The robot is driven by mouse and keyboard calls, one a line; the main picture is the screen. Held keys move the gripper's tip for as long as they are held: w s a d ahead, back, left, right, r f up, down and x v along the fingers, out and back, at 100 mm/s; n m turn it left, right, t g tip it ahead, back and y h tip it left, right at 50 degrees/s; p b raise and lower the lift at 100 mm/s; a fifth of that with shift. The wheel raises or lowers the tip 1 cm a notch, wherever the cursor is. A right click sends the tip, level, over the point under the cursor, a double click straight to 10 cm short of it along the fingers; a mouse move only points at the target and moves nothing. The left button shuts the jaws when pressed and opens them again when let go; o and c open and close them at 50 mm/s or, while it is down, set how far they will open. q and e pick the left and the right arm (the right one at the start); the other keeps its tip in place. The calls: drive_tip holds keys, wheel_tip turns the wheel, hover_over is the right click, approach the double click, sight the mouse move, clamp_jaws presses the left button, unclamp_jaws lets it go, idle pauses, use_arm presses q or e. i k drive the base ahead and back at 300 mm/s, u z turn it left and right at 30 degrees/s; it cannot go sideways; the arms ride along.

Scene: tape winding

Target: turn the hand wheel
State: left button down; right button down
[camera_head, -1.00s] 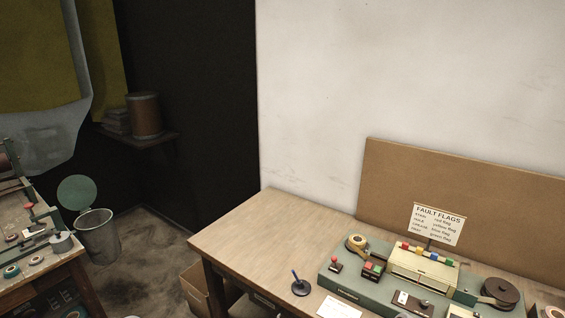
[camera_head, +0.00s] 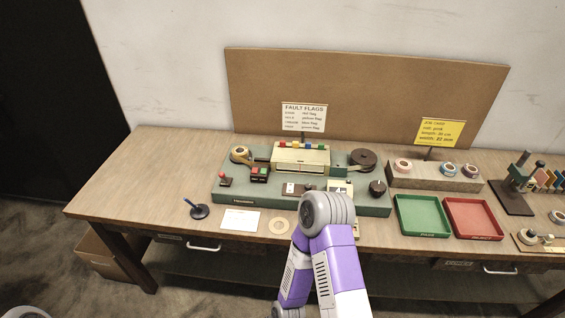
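The grey-green winding machine (camera_head: 232,192) sits on the wooden table. It carries a cream box (camera_head: 300,158) topped with coloured flags, a tan tape roll (camera_head: 240,154) at left and a dark brown reel (camera_head: 362,158) at right. A dark round knob (camera_head: 377,188) sits at its right front; I cannot tell whether this is the hand wheel. My purple and grey arm rises in front of the machine and hides part of its front edge. I cannot tell which arm it is. Neither gripper shows.
A green tray (camera_head: 422,216) and a red tray (camera_head: 472,218) lie right of the machine. Tape rolls stand on a block (camera_head: 435,180) behind them. A blue pen in a stand (camera_head: 199,211), a white card (camera_head: 240,220) and a tan ring (camera_head: 279,226) lie in front. The table's left end is clear.

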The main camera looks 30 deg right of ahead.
sight(378, 188)
drive_tip(key=z, duration=1.85)
drive_tip(key=k, duration=0.5)
drive_tip(key=z, duration=0.6)
drive_tip(key=i, duration=0.75)
drive_tip(key=u, duration=0.1)
